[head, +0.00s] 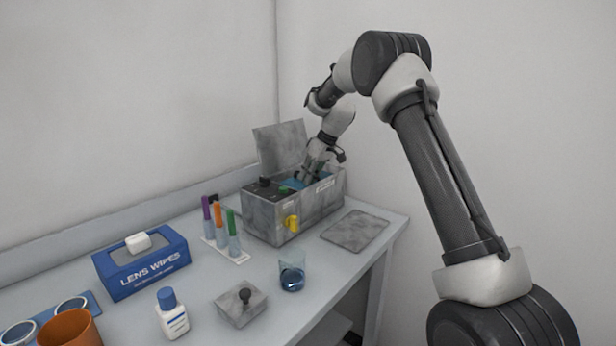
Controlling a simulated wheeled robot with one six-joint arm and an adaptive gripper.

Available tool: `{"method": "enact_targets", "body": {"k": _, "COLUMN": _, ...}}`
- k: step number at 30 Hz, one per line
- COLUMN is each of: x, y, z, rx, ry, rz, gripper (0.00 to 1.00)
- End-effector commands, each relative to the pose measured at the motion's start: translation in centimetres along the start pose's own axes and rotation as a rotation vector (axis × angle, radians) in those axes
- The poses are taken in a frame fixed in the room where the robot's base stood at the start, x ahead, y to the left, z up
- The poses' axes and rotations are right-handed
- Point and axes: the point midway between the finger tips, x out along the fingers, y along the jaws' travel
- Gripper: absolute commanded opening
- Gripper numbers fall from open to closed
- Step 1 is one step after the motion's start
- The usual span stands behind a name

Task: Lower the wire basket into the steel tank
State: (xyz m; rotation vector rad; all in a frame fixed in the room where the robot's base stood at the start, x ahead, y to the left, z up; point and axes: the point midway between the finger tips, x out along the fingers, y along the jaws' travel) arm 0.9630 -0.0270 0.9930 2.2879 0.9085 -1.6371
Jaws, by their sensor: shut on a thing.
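The steel tank (268,220) stands at the back right of the table with its lid (281,147) raised behind it. Blue liquid (291,184) shows inside its open top. My gripper (306,180) points down into the right part of the opening, with its fingertips around rim height. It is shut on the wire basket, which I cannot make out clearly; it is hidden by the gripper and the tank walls. A yellow valve handle (292,224) is on the tank's front and a black knob (265,181) on its top.
A grey flat plate (355,230) lies right of the tank. A tube rack (226,250), a glass beaker (291,273), a knobbed metal block (240,306), a bottle (172,316) and a lens wipes box (143,267) stand left and in front.

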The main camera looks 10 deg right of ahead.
Motion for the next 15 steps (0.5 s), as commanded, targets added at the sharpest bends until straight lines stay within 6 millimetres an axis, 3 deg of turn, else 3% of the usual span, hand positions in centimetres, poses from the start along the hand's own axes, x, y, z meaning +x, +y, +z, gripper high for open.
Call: {"method": "enact_targets", "body": {"k": 15, "x": 0.68, "y": 0.15, "z": 0.27, "rx": 0.000, "ry": 0.000, "rz": 0.000, "gripper": 0.00}}
